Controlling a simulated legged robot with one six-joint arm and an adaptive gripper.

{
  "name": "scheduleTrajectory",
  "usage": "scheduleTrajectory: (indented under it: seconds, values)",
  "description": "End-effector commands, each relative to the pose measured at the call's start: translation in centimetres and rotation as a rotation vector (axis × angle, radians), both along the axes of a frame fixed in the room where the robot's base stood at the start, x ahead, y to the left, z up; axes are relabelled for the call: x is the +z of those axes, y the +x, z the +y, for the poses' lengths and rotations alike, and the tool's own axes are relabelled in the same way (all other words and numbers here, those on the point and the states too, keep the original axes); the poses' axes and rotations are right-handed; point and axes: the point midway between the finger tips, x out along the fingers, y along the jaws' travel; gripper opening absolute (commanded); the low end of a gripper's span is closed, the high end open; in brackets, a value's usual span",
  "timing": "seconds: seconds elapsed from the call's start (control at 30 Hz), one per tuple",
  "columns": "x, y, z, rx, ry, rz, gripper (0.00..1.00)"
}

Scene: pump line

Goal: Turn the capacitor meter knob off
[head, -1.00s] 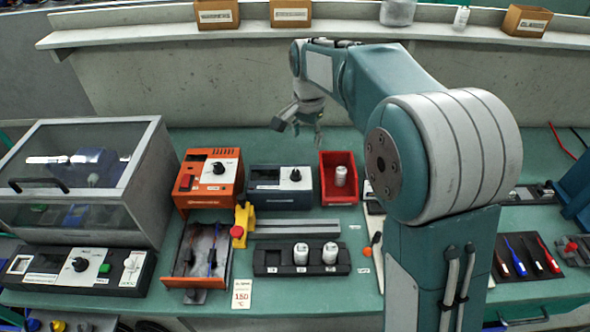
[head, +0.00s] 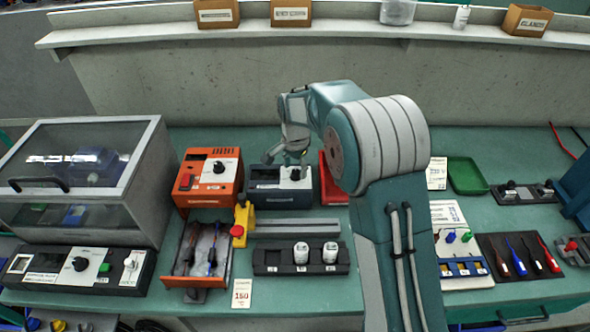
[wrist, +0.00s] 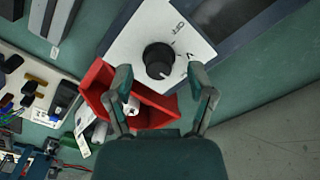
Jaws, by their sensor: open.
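The capacitor meter (head: 265,198) is a dark blue-grey box with a white panel, at mid-bench in the head view. Its black round knob (wrist: 158,60) sits on the white panel (wrist: 130,45) in the wrist view, which bears the letters OFF. I cannot read for certain where the knob's mark points. My gripper (wrist: 162,85) is open and empty, its two fingers apart on either side below the knob in the wrist view. In the head view my gripper (head: 294,158) is above and just behind the meter, apart from the knob.
A red bin (wrist: 100,78) with a white cylinder (wrist: 131,105) stands right beside the meter; my arm hides most of it in the head view. An orange unit (head: 208,200) with its own knob is on the left. A rack (head: 262,262) with white cylinders stands in front.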

Motion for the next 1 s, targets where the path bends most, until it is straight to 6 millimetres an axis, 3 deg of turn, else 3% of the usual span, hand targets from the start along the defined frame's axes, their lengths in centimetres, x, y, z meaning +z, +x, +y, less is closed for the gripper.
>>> scheduleTrajectory:
  seconds: [0.37,0.47,0.53,0.57,1.0]
  values:
    - [-0.96,0.01,-0.01,0.0,0.001,-0.001,0.7]
    - [-0.94,0.01,-0.01,0.0,0.001,-0.001,0.35]
    - [-0.93,0.01,-0.01,0.0,0.001,-0.001,0.03]
    - [-0.93,0.01,0.0,0.0,0.001,-0.001,0.0]
    - [-1.03,0.1,0.06,0.046,0.001,-0.002,0.0]
